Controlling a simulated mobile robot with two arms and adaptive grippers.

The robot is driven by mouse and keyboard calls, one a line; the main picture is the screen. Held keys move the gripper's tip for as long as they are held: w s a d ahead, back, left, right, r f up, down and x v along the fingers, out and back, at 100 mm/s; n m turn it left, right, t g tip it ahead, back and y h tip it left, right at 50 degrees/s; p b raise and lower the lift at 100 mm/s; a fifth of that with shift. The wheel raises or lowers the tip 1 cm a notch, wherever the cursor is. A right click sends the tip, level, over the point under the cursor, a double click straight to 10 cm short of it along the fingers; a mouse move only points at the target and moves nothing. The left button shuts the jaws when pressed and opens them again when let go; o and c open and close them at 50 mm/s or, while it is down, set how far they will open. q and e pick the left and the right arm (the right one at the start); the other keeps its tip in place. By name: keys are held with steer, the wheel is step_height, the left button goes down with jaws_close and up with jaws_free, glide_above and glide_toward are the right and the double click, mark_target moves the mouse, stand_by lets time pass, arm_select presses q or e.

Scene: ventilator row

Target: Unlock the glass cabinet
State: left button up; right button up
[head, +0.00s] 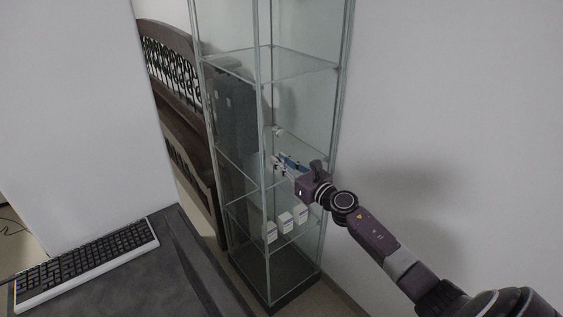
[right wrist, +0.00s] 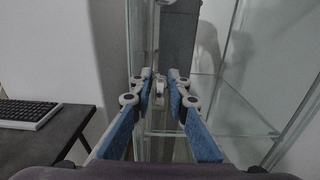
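The tall glass cabinet (head: 264,110) stands upright against the wall in the middle of the head view, its door closed as far as I can tell. My right gripper (head: 281,164) is at the cabinet's front, about mid-height. In the right wrist view its blue-padded fingers (right wrist: 160,80) are apart, pointing at the cabinet's metal edge (right wrist: 155,40). A small pale fitting (right wrist: 159,88), perhaps the lock or key, shows in the gap between the fingertips, with space on both sides. Whether a finger touches it, I cannot tell. My left gripper is not in view.
Several small white boxes (head: 286,222) stand on a lower cabinet shelf. A dark desk (head: 180,270) with a keyboard (head: 85,262) is at the left front. A dark wooden bench (head: 185,130) is behind, left of the cabinet. A bare wall (head: 460,100) is on the right.

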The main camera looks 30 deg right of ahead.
jaws_close()
steer(key=shift+m, duration=0.3)
steer(key=m, duration=0.3)
steer(key=shift+d, duration=0.15)
steer(key=m+p, duration=0.1)
steer(key=m, duration=0.4)
steer(key=shift+d+f, duration=0.1)
steer(key=shift+d, duration=0.05)
steer(key=m, duration=0.5)
steer(key=shift+d+f+p, duration=0.1)
steer(key=shift+p, duration=0.25)
steer(key=shift+f+m+p, duration=0.2)
steer(key=shift+m+p, duration=0.25)
steer(key=shift+m, duration=1.65)
steer(key=o, duration=0.5)
jaws_free()
